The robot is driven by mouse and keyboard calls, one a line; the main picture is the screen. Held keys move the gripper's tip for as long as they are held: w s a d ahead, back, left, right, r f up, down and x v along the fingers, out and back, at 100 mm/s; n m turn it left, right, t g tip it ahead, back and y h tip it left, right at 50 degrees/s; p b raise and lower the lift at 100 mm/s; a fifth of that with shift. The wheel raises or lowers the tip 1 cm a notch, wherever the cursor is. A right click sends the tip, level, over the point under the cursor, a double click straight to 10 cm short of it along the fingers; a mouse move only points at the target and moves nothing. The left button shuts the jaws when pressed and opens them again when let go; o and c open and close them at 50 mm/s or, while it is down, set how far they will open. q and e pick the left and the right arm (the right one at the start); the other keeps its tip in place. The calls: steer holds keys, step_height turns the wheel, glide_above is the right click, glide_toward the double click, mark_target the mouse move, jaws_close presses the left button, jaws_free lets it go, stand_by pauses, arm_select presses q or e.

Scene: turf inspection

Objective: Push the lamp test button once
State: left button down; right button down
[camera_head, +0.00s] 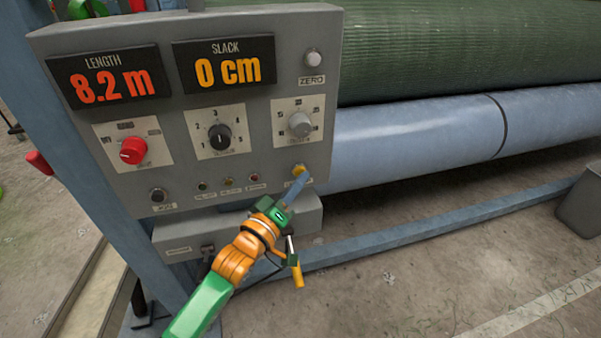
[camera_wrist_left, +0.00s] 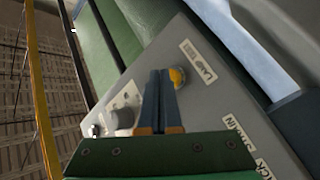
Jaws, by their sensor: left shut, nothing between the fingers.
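The lamp test button (camera_head: 299,169) is a small yellow-orange knob at the lower right of the grey control panel (camera_head: 270,130). In the left wrist view the button (camera_wrist_left: 178,77) shows just right of the fingertips, beside a white label (camera_wrist_left: 198,61). My left gripper (camera_head: 303,177) is shut and empty, its blue-grey fingers reaching up to the button from below. The closed fingers (camera_wrist_left: 161,73) also show in the left wrist view. I cannot tell whether the tips touch the button. The fingers partly cover the label under it. My right gripper is not in view.
A red knob (camera_head: 133,151), a black dial (camera_head: 219,138), a grey dial (camera_head: 300,124) and a ZERO button (camera_head: 313,58) sit on the panel. Small indicator lamps (camera_head: 228,181) lie left of the button. A blue roller (camera_head: 420,135) runs behind at right.

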arm_select(q)
steer(key=shift+w+a, duration=0.1)
steer(key=shift+w, duration=0.25)
stand_by(0.4)
steer(key=shift+s, duration=0.1)
steer(key=shift+s+d+p, duration=0.25)
steer(key=shift+s+p, duration=0.35)
steer(key=shift+s, duration=0.15)
steer(key=s+p, duration=0.1)
steer(key=s+d+p, duration=0.1)
steer(key=s, duration=0.1)
steer(key=s+p, duration=0.1)
steer(key=shift+s+d, duration=0.25)
steer(key=shift+s, duration=0.15)
stand_by(0.5)
